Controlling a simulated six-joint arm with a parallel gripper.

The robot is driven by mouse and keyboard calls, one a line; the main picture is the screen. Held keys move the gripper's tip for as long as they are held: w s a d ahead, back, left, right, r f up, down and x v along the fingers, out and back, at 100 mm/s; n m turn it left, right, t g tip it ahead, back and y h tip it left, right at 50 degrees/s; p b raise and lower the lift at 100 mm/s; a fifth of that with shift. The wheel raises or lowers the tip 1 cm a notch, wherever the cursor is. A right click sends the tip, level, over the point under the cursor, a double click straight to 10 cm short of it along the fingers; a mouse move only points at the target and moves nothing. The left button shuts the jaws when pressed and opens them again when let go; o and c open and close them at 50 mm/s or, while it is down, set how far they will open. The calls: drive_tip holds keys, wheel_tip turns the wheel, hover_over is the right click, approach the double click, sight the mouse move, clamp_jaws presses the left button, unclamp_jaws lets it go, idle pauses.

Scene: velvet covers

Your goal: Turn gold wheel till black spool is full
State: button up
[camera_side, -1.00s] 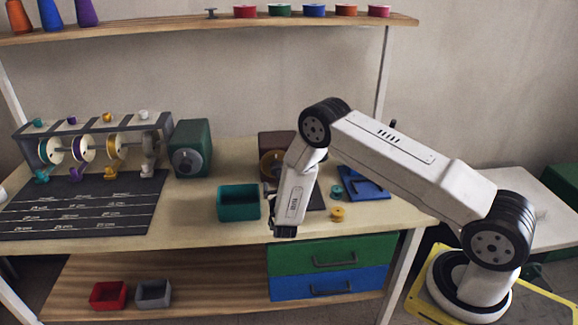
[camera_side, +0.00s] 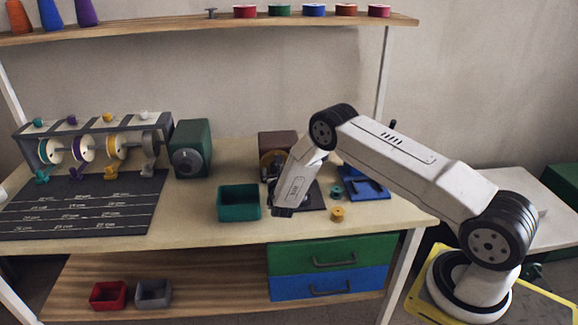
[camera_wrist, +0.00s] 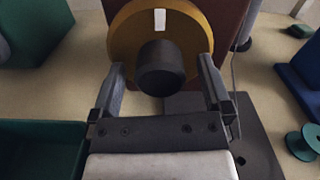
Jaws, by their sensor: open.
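The gold wheel (camera_wrist: 124,35) is on the front of a brown box (camera_side: 278,143), with a white mark near its top and a black round knob (camera_wrist: 160,68) at its middle. It also shows partly behind my arm in the side view (camera_side: 268,160). My gripper (camera_wrist: 162,72) is open and empty, facing the wheel, with one finger on each side of the knob and apart from it. In the side view my gripper (camera_side: 283,211) is low, in front of the box. I cannot make out a black spool at the winder; a small dark spool (camera_side: 211,12) stands on the upper shelf.
A teal bin (camera_side: 239,203) stands left of my gripper. A teal spool (camera_side: 336,192), a yellow spool (camera_side: 338,215) and a blue tray (camera_side: 365,183) lie to the right. A green machine (camera_side: 191,148) and a thread rack (camera_side: 95,140) are at the left.

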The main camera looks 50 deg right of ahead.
drive_tip(key=c, duration=1.3)
drive_tip(key=shift+m, duration=0.5)
drive_tip(key=m, duration=0.8)
drive_tip(key=shift+m, duration=0.4)
drive_tip(key=m, duration=1)
